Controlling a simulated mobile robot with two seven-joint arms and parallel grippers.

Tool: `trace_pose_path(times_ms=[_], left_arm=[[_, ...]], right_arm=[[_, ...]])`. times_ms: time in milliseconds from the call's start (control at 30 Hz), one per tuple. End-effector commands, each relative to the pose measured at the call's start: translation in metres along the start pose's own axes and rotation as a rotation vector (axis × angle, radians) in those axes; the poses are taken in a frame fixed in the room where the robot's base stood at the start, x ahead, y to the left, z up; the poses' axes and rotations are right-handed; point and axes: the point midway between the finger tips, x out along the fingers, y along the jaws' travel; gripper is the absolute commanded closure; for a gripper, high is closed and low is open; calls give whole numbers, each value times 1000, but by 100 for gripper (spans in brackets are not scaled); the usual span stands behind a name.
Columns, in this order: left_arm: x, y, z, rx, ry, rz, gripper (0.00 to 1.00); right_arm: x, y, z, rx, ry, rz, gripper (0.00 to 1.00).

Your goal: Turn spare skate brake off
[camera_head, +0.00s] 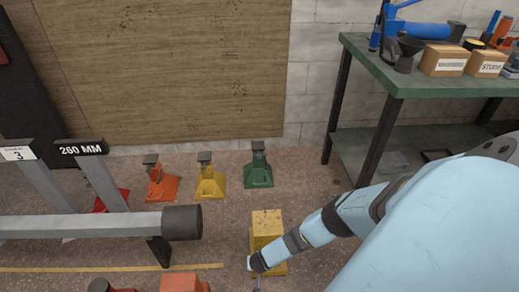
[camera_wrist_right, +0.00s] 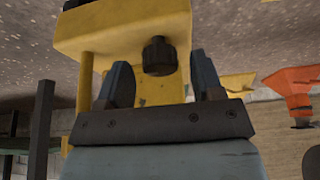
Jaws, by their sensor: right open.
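The yellow skate (camera_head: 266,222) stands on the floor, partly covered by my right arm, which reaches in from the right. In the right wrist view the yellow skate (camera_wrist_right: 125,33) fills the upper middle, with a black ribbed knob (camera_wrist_right: 159,56) on its face. I take this knob as the brake. My right gripper (camera_wrist_right: 162,82) is open, its two dark fingers on either side of the knob and apart from it. In the head view the fingertips are too small to make out. My left gripper is not in view.
Orange (camera_head: 162,184), yellow (camera_head: 210,183) and green (camera_head: 258,173) stands line the wall. A grey beam with a dark round end (camera_head: 182,222) lies to the left. A green-topped bench (camera_head: 400,78) with boxes and tools stands at the back right.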

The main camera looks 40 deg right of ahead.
Motion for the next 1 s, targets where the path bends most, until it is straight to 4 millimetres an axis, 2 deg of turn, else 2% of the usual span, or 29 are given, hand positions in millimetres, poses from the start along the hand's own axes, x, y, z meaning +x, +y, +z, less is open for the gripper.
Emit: trace_pose_path(times_ms=[333,367,567,1000], left_arm=[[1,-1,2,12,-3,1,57],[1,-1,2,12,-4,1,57],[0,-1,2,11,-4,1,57],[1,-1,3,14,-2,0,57]], right_arm=[[5,0,0,2,0,0,39],[5,0,0,2,0,0,41],[5,0,0,1,0,0,87],[5,-1,0,75,0,31,88]])
